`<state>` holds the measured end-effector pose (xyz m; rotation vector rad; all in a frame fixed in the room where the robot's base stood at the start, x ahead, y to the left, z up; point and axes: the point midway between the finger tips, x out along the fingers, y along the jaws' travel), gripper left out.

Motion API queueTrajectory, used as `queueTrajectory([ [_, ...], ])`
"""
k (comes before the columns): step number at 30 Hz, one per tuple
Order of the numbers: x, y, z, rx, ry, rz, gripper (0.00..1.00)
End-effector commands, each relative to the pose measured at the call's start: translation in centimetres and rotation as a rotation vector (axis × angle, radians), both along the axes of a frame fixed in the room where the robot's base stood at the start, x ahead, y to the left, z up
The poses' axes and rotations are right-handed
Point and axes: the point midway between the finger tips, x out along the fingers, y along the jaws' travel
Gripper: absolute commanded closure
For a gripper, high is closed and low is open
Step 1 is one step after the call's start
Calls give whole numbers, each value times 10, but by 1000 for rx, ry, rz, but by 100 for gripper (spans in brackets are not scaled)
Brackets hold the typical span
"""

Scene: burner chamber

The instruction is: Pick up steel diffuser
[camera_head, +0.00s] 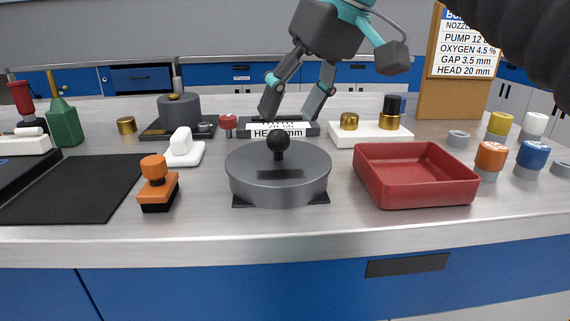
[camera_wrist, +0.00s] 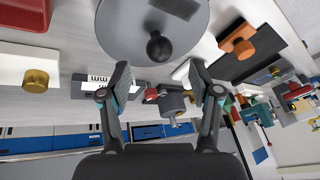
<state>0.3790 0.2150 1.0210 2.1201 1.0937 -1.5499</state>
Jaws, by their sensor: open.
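My gripper (camera_head: 291,106) is open and empty, pointing down above the table, behind the black knob of a round grey lidded chamber (camera_head: 277,178). In the wrist view my gripper (camera_wrist: 160,76) has its two fingers wide apart, with the chamber's lid (camera_wrist: 130,25) and black knob (camera_wrist: 159,47) ahead of them. No part is plainly labelled as the steel diffuser. Small grey steel rings stand at the right: one (camera_head: 458,138) behind the red tray and one (camera_head: 562,168) at the right edge. Whether either is the diffuser, I cannot tell. The chamber's inside is hidden by its lid.
A red tray (camera_head: 415,188) is empty, right of the chamber. A white block (camera_head: 362,140) bears brass parts. An orange-handled tool (camera_head: 158,188), a white switch (camera_head: 183,154) and a black mat (camera_head: 75,190) lie left. A lettered gauge block (camera_head: 305,128) stands behind the chamber.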

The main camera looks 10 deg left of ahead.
Motion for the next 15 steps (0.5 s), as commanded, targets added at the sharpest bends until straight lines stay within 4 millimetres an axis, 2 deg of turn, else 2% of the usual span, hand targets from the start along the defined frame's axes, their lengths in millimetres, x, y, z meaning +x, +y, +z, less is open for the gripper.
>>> queueTrajectory([
  [9,4,14,-39,-2,2,3,37],
  [15,5,19,-47,0,0,2,37],
])
